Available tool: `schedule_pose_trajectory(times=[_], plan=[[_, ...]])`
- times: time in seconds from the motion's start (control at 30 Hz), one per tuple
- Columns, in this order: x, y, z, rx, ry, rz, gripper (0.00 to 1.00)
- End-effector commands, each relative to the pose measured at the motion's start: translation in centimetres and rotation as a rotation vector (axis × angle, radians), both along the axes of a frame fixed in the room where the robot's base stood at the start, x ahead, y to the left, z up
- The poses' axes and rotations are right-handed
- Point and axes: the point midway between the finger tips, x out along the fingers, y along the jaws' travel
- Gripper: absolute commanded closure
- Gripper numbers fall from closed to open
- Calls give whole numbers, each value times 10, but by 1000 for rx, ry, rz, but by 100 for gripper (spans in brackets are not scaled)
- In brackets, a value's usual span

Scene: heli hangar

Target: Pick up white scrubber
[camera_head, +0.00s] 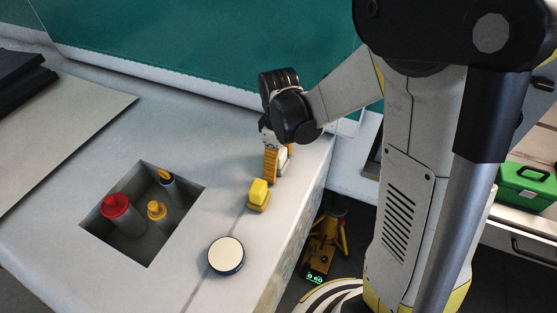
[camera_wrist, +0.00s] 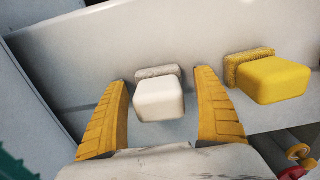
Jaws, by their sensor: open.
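The white scrubber (camera_wrist: 160,99) shows in the wrist view, a white block with a grey bristly side facing away. It lies on the pale counter between the two yellow fingers of my gripper (camera_wrist: 163,105). The fingers are open, with a gap visible on each side of the scrubber. In the head view my gripper (camera_head: 277,162) points down at the counter near its right edge. A small whitish part of the scrubber (camera_head: 283,160) shows behind the finger there; the rest is hidden.
A yellow scrubber (camera_head: 259,194) lies close by, also in the wrist view (camera_wrist: 272,80). A round white-topped container (camera_head: 226,256) stands nearer the front. A recess (camera_head: 150,258) in the counter (camera_head: 70,245) holds red- and yellow-topped cylinders. The counter's right edge is close to my gripper.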

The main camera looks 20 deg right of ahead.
Motion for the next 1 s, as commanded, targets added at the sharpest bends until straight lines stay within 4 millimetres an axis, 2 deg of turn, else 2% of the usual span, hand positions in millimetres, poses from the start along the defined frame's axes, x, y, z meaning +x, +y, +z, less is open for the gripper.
schedule_pose_trajectory(times=[0.07, 0.23, 0.27, 0.67, 0.77, 0.9, 1.0], plan=[[0, 0, 0, 0, 0, 0, 23], [0, 0, 1, 0, 0, 0, 75], [0, 0, 1, 0, 0, 0, 77], [0, 0, 7, 0, 0, 0, 77], [0, 0, 18, 0, 0, 0, 77], [-1, 0, 45, 0, 0, 0, 77], [-7, -24, 56, 0, 0, -6, 77]])
